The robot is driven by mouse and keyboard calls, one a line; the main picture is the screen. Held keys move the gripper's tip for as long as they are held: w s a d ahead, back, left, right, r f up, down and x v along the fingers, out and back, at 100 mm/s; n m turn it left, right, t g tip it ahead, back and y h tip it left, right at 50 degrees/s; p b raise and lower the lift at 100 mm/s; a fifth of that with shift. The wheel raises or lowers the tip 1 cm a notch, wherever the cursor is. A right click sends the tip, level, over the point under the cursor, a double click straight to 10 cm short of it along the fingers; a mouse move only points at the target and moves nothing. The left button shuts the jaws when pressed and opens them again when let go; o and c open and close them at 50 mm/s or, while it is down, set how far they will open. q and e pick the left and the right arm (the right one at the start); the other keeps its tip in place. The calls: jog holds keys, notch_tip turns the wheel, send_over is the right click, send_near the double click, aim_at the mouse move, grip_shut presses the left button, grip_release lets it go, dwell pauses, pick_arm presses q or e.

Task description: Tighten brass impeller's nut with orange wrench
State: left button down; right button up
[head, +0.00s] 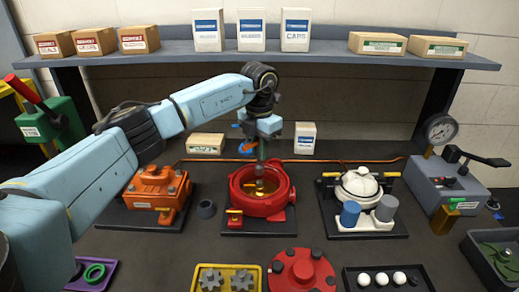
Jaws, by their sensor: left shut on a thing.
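The red pump housing (264,200) stands open on its dark base plate in the middle of the bench. A brass-coloured part (260,186) shows inside it, probably the impeller; its nut is too small to make out. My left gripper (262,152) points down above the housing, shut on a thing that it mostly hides. A dark greenish upright piece runs from the gripper down towards the brass part; I cannot tell whether they touch. A small blue and orange piece (246,147) shows beside the gripper. I cannot clearly identify the orange wrench. My right gripper is out of view.
An orange motor (158,190) stands left of the housing, a white one (360,185) right. In front are a yellow gear tray (226,267), a red round cover (302,270) and a black ball tray (388,268). A gauge unit (445,180) stands far right. Boxes line the shelf.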

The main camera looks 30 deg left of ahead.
pick_arm(q)
jog(key=shift+f+n, duration=0.15)
jog(key=shift+n, duration=0.55)
jog(key=n, duration=0.1)
jog(key=n+b, duration=0.2)
jog(key=n, duration=0.1)
jog(key=shift+f, duration=0.25)
jog(key=n+p, duration=0.2)
jog(key=shift+r+n, duration=0.2)
jog(key=shift+n, duration=0.2)
jog(key=n+p, duration=0.2)
jog(key=shift+f+n, duration=0.15)
jog(key=shift+n, duration=0.15)
jog(key=n+p, duration=0.2)
jog(key=n, duration=0.1)
jog(key=n+p, duration=0.1)
jog(key=n, duration=0.1)
jog(key=shift+f, duration=0.3)
jog(key=n+p, duration=0.1)
jog(key=n, duration=0.2)
jog(key=shift+f+p, duration=0.2)
jog(key=shift+p, duration=0.1)
jog(key=shift+f+n, duration=0.15)
jog(key=shift+n, duration=0.25)
jog(key=shift+p, duration=0.3)
